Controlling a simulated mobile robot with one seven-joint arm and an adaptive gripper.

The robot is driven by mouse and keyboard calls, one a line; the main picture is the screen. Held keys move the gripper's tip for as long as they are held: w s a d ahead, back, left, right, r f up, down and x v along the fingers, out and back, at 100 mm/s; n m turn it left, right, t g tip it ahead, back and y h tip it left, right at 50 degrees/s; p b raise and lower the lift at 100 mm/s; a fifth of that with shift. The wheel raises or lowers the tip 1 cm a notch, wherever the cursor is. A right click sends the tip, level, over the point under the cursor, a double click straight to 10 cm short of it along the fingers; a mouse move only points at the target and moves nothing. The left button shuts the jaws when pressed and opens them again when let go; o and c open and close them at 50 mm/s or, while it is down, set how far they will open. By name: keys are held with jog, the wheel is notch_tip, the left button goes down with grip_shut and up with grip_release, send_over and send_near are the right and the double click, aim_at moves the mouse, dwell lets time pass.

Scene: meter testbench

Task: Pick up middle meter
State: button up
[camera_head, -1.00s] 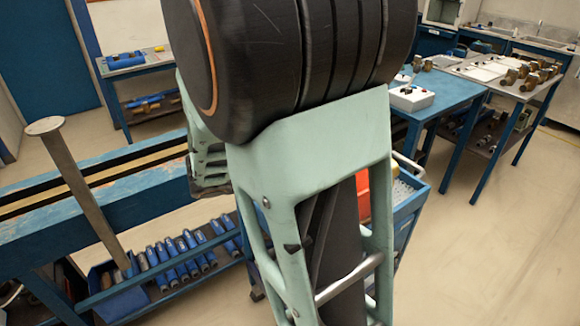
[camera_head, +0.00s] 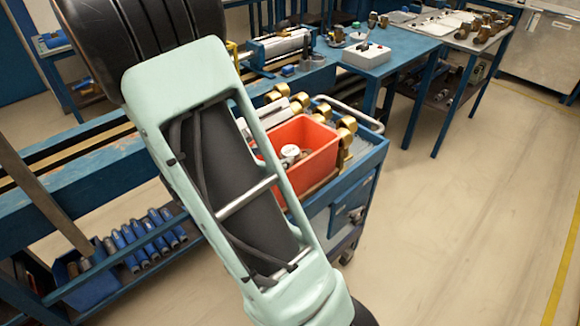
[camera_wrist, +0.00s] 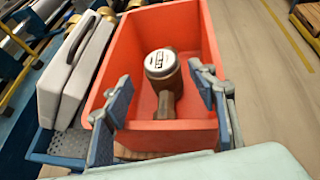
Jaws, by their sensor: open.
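A meter with a round pale face and a brass-brown body (camera_wrist: 162,72) sits inside an open red bin (camera_wrist: 192,135). My gripper (camera_wrist: 158,88) is open, with blue-grey fingers on either side of the meter in the wrist view. It holds nothing, and I cannot tell the height of the fingertips above the meter. In the head view the red bin (camera_head: 325,148) stands on a blue cart (camera_head: 345,180), with the pale meter face (camera_head: 290,151) partly showing in it. My arm covers the bin's left side there, and my gripper is not visible in that view.
A grey case (camera_wrist: 75,72) stands close left of the bin. Several brass fittings (camera_head: 347,123) lie on the cart around the bin. A blue bench (camera_head: 395,45) holds a white control box (camera_head: 366,55) behind. Open floor (camera_head: 470,190) lies right of the cart.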

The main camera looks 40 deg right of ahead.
aim_at(289, 151)
jog(key=shift+x, duration=3.15)
jog(key=shift+c, duration=0.7)
grip_shut()
jog(key=shift+r, duration=0.1)
